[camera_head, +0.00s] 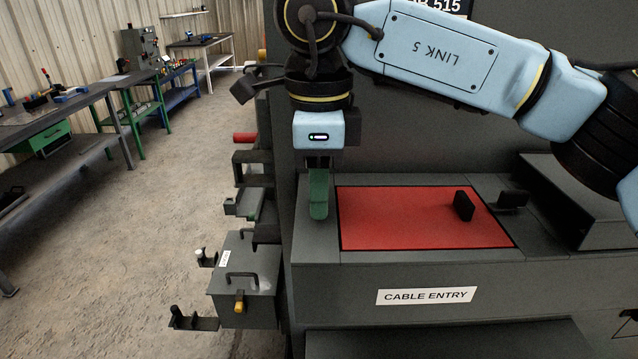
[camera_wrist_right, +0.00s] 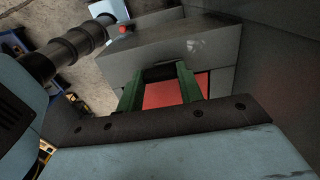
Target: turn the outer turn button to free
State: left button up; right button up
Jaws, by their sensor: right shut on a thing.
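My right gripper (camera_head: 319,212) points down at the left edge of the red panel (camera_head: 415,232), its green fingers shut on a dark piece. In the right wrist view this dark piece (camera_wrist_right: 164,71) spans between the fingertips; I take it for the outer turn button. In the head view the fingers hide it, so its angle cannot be told. The red panel lies flat in a dark grey frame and also shows between the fingers in the wrist view (camera_wrist_right: 160,96). A black upright tab (camera_head: 463,206) stands on its right part. My left gripper is not in view.
A black block (camera_head: 512,199) sits on the frame right of the panel. A "CABLE ENTRY" label (camera_head: 427,296) is on the front face. A grey box with handles (camera_head: 245,280) hangs at the left. Workbenches (camera_head: 60,130) stand farther left, with clear floor between.

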jog(key=shift+r, duration=0.1)
dwell(0.4)
jog(key=o, duration=1)
notch_tip(320, 180, up, 13)
jog(key=shift+r+p, duration=0.15)
jog(key=shift+p, duration=0.15)
